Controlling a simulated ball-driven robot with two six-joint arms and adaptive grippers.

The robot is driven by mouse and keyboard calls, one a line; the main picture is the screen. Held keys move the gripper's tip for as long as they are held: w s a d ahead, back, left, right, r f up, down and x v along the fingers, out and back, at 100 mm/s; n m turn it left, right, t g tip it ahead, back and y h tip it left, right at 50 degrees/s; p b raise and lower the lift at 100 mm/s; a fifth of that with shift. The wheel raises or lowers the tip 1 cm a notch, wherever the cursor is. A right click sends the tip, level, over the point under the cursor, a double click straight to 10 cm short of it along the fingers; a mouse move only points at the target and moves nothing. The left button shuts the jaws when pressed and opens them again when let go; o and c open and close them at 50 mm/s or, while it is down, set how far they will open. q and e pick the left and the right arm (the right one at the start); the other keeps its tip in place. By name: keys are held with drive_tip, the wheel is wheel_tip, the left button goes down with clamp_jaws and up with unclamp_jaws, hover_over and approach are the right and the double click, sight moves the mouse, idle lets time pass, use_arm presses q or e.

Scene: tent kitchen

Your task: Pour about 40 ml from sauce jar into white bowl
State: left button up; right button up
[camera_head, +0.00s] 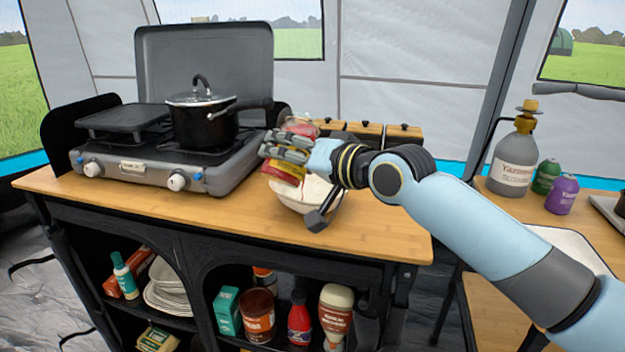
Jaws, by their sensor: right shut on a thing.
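The sauce jar (284,172), with a red and yellow label, is in my right gripper (283,150). The gripper is shut on it, and its fingers hide the jar's middle. The jar looks tilted, with its lower part in front of and over the white bowl (292,200). The white bowl sits on the wooden counter, partly hidden by the jar and gripper. I cannot tell whether sauce is flowing or how much is in the bowl. My left gripper is not in view.
A camping stove (190,165) with a lidded black pot (205,122) stands left of the bowl. Wooden boxes (370,131) stand behind my right wrist. The wooden counter (190,208) is clear along its front. A gas bottle (514,165) stands on a separate table at right.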

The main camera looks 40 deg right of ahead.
drive_tip(key=shift+d+r, duration=0.1)
drive_tip(key=shift+d, duration=0.1)
drive_tip(key=shift+d, duration=0.35)
drive_tip(key=shift+w+d+f+m+b, duration=0.3)
drive_tip(key=shift+d+f+m, duration=0.1)
drive_tip(key=shift+m, duration=0.1)
idle(0.8)
drive_tip(key=shift+f+y, duration=0.3)
idle(0.5)
drive_tip(key=shift+r+p, duration=0.4)
drive_tip(key=shift+r, duration=0.35)
drive_tip(key=shift+w+f+n+h+b, duration=0.15)
drive_tip(key=shift+n+h+b, duration=0.25)
drive_tip(key=shift+n, duration=0.7)
drive_tip(key=shift+s+a+n+t, duration=0.2)
drive_tip(key=shift+a+n+t, duration=0.1)
drive_tip(key=shift+n, duration=0.1)
drive_tip(key=shift+d, duration=0.1)
